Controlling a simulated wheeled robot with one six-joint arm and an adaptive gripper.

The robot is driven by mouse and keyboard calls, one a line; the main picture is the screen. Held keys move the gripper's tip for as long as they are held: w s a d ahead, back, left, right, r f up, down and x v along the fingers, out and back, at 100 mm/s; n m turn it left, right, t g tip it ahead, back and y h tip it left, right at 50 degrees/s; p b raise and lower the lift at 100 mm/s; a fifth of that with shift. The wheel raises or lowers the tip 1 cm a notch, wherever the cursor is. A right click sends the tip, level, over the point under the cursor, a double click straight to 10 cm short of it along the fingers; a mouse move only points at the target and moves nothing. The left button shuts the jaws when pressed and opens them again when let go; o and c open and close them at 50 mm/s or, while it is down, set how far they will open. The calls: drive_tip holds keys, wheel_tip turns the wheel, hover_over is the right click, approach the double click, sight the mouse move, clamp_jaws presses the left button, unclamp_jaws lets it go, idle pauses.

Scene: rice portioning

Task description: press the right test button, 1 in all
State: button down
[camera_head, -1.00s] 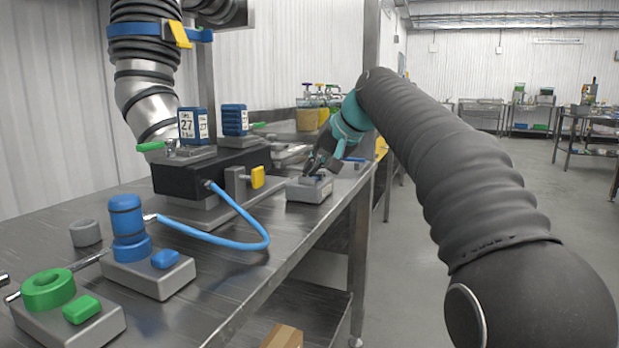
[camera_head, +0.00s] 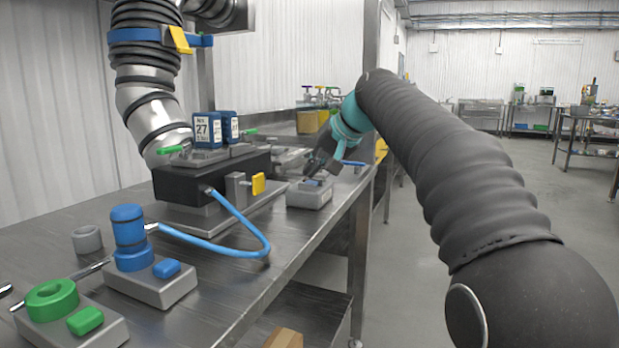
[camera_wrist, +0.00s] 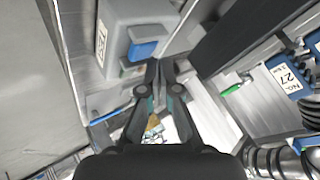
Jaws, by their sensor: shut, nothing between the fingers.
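A grey box (camera_head: 309,197) with a small blue button (camera_head: 314,183) on top sits near the table's right edge in the head view. In the wrist view the grey box (camera_wrist: 140,18) carries a white label, and its blue button (camera_wrist: 141,50) is at the end nearest my gripper. My gripper (camera_head: 308,177) is shut and empty, with its tips at the top of this box and partly covering it. In the wrist view the fingertips (camera_wrist: 159,64) are just beside the button. I cannot tell whether they touch it.
Blocks with a green button (camera_head: 86,320) and a blue button (camera_head: 166,268) stand at the near left. A blue hose (camera_head: 245,250) runs to a black unit (camera_head: 175,185) carrying blue numbered counters (camera_head: 207,128). The steel table (camera_head: 230,285) ends on the right.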

drive_tip(key=shift+r, duration=0.2)
drive_tip(key=shift+r+p, duration=2.2)
drive_tip(key=shift+r, duration=0.35)
drive_tip(key=h, duration=0.2)
approach(313, 182)
drive_tip(key=s+d+f, duration=0.2)
drive_tip(key=s+d, duration=0.1)
drive_tip(key=s, duration=0.1)
drive_tip(key=s+d+f+h, duration=0.1)
drive_tip(key=s+d+f, duration=0.3)
drive_tip(key=s+f, duration=0.4)
drive_tip(key=s+d+f+h, duration=0.2)
drive_tip(key=s+d+f, duration=0.2)
drive_tip(key=s+f, duration=0.4)
drive_tip(key=s+d+f+h, duration=0.1)
drive_tip(key=s+d+f, duration=0.3)
drive_tip(key=s+f, duration=0.5)
drive_tip(key=s, duration=0.3)
drive_tip(key=shift+s+g+h, duration=0.2)
drive_tip(key=shift+g+h, duration=0.1)
drive_tip(key=shift+g, duration=0.1)
